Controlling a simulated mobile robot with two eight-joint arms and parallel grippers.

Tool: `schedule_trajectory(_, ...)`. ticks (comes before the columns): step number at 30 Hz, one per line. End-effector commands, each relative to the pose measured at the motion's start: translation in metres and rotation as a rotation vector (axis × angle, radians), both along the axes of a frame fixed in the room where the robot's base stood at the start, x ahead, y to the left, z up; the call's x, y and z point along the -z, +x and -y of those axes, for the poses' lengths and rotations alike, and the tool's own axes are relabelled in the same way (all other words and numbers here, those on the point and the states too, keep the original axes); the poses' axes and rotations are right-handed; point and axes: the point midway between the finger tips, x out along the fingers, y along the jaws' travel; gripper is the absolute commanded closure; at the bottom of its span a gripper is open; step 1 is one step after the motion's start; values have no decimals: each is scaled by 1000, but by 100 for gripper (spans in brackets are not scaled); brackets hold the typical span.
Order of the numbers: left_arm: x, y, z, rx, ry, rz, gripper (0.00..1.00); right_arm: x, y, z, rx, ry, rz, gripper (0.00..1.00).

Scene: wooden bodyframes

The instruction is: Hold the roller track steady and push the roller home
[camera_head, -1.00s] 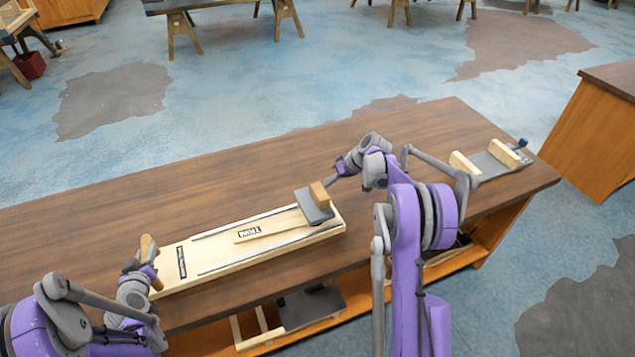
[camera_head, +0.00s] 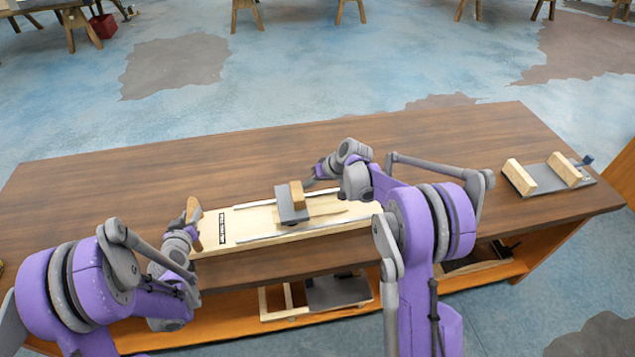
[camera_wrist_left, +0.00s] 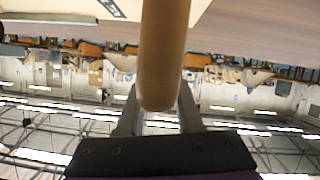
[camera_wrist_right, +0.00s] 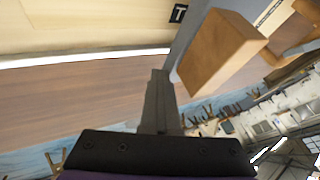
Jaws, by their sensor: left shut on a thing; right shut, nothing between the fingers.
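The roller track (camera_head: 262,236) is a pale wooden board with metal side rails, lying on the brown workbench. The roller (camera_head: 291,203), a grey block with a wooden piece on top, sits on the rails around the middle of the track. My left gripper (camera_head: 192,222) is shut on the upright wooden handle (camera_head: 195,218) at the track's left end; the handle also shows between the fingers in the left wrist view (camera_wrist_left: 163,60). My right gripper (camera_head: 312,180) is shut and empty, close to the right side of the roller. In the right wrist view its fingers (camera_wrist_right: 158,85) are beside the wooden piece (camera_wrist_right: 215,62).
A grey plate with two wooden blocks (camera_head: 545,178) lies at the bench's right end. A shelf under the bench holds a grey panel (camera_head: 338,291) and a wooden frame. The bench top (camera_head: 130,180) behind the track is clear.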

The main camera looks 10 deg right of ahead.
Motion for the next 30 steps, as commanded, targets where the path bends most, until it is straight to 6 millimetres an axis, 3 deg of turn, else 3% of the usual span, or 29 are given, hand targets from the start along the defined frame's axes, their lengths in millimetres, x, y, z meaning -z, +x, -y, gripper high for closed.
schedule_trajectory(1, 0, 0, 6, 11, -4, -2, 100, -1, -2, -10, -13, 10, -3, 100)
schedule_trajectory(14, 0, 0, 7, 11, -6, -3, 100, 0, -2, -10, -14, 12, -5, 100)
schedule_trajectory(19, 0, 0, 7, 13, -6, -3, 100, 0, -1, 10, -8, 9, -3, 100)
schedule_trajectory(23, 0, 0, 6, 10, -4, -3, 100, 0, 1, 41, 1, 4, -1, 100)
schedule_trajectory(30, 0, 0, 4, 7, -3, -3, 100, -48, -21, 67, 1, 3, -1, 100)
